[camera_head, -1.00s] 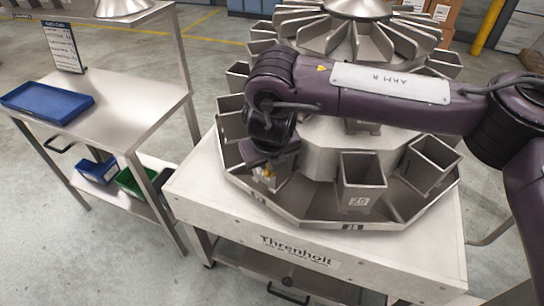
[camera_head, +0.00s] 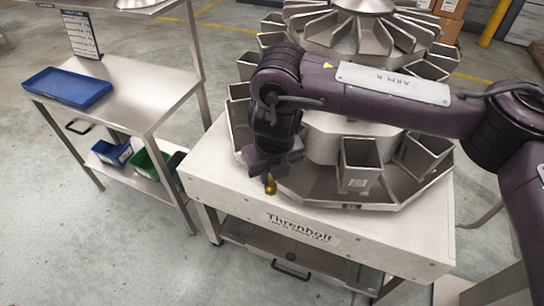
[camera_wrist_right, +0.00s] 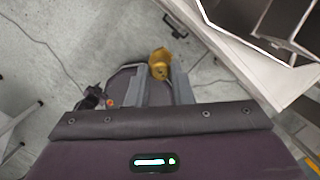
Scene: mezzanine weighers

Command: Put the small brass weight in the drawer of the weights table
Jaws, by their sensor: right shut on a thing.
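My right gripper (camera_head: 269,171) is shut on the small brass weight (camera_head: 270,185). It holds the weight at the front left rim of the multi-sided tray of the weigher. In the right wrist view the brass weight (camera_wrist_right: 160,62) sits between the tips of the two grey fingers of the right gripper (camera_wrist_right: 160,78). A steel table (camera_head: 130,88) stands at the left, with a black handle (camera_head: 78,128) under its top that looks like a drawer pull. I cannot see any drawer open there. My left gripper is not in view.
A blue tray (camera_head: 68,88) and a sign (camera_head: 80,35) stand on the left table. Blue (camera_head: 112,152) and green (camera_head: 150,165) bins sit on its lower shelf. The weigher's white stand (camera_head: 350,235) has a lower handle (camera_head: 290,272). Open floor lies in front.

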